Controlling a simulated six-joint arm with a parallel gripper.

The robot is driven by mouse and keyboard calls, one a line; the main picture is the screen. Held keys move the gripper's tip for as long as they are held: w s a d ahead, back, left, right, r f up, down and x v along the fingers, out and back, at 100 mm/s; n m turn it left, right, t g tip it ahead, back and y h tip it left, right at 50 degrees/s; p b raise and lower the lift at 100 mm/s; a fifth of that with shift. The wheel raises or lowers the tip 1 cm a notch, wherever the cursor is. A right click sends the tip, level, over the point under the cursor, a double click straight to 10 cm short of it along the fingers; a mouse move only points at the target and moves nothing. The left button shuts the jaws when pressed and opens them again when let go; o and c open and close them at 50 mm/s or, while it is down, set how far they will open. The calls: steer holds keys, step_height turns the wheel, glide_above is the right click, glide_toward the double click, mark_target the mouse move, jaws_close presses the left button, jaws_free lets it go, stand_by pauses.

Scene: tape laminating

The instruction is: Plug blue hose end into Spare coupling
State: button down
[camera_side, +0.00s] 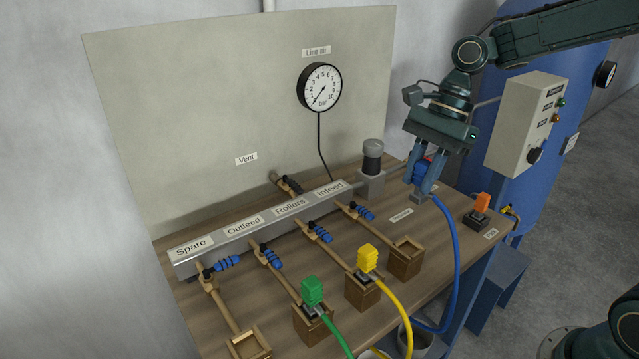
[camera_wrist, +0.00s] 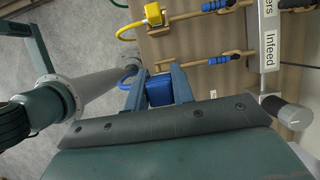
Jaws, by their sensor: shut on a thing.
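My gripper (camera_side: 420,192) is above the right part of the bench, with its fingers closed on the blue hose end (camera_side: 421,172). In the wrist view the blue block (camera_wrist: 159,90) sits between my two fingers (camera_wrist: 156,84). The blue hose (camera_side: 456,250) hangs from it in a curve past the bench's front edge. The Spare label (camera_side: 191,245) marks the left end of the grey manifold. Its branch runs forward to an open, empty square wooden coupling (camera_side: 249,344) at the lower left, partly cut off by the picture's bottom edge.
A green hose end (camera_side: 312,290) sits in the Outfeed coupling and a yellow one (camera_side: 367,257) in the Rollers coupling. The Infeed coupling (camera_side: 406,260) is empty. A grey knobbed post (camera_side: 372,158) stands behind.

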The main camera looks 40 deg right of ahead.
step_height(320, 180, up, 2)
steer(key=w+a, duration=0.4)
steer(key=a, duration=1.4)
steer(key=s+a, duration=0.4)
steer(key=a, duration=1.4)
step_height(320, 180, down, 8)
steer(key=shift+d, duration=0.3)
steer(key=shift+f, duration=0.2)
steer(key=shift+f, duration=1.75)
steer(key=shift+f, duration=1.4)
